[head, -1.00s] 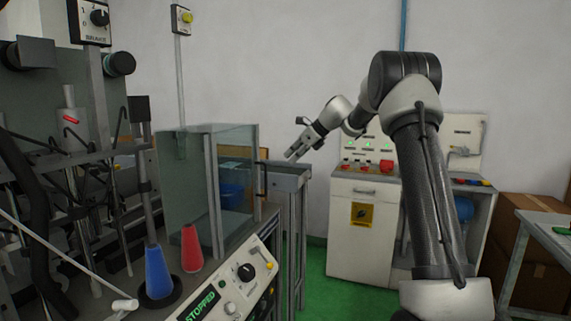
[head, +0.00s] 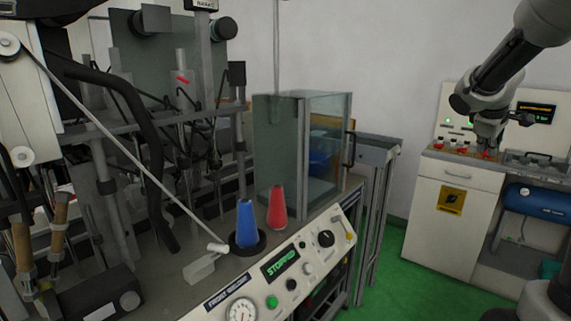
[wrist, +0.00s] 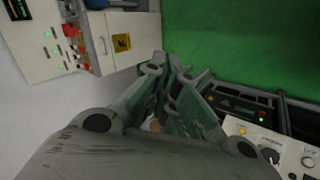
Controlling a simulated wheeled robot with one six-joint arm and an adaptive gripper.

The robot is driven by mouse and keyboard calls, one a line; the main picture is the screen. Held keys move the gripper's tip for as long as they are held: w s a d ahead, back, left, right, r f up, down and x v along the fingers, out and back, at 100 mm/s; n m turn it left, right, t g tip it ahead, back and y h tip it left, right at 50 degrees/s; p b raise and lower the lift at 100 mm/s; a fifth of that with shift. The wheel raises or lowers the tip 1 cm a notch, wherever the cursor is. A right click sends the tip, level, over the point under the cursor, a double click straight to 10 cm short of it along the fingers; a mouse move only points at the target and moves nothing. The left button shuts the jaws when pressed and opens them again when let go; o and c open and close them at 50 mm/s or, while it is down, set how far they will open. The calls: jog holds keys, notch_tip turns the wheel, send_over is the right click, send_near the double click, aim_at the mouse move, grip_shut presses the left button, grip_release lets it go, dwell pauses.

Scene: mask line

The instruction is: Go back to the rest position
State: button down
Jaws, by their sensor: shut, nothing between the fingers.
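My gripper (wrist: 168,68) is shut and empty in the wrist view, its two fingers together over the green floor (wrist: 225,35). In the head view my arm comes in from the upper right and bends down. Its end overlaps the white cabinet (head: 438,212) there, and the fingers are too small to make out. The wrist view also shows the cabinet with its red buttons at the upper left, apart from my fingers.
The machine's control panel (head: 314,251) reads STOPPED. A blue cone (head: 247,225) and a red cone (head: 277,208) stand beside it, near a glass guard (head: 326,150). A blue tank (head: 533,198) sits at the right. Green floor (head: 395,275) lies open between machine and cabinet.

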jog(key=s+a+f+m+y, duration=0.1)
jog(key=s+a+m+y, duration=0.1)
jog(key=s+a, duration=0.4)
jog(key=s+a+f+m+y, duration=0.1)
jog(key=s+a, duration=0.5)
jog(key=s, duration=0.7)
jog(key=s+a+f+m+g+y, duration=0.1)
jog(key=s+a+f+m+y, duration=0.1)
jog(key=s+a, duration=0.5)
jog(key=shift+s+m+y, duration=0.3)
jog(key=shift+s+m, duration=0.3)
jog(key=shift+s, duration=1.2)
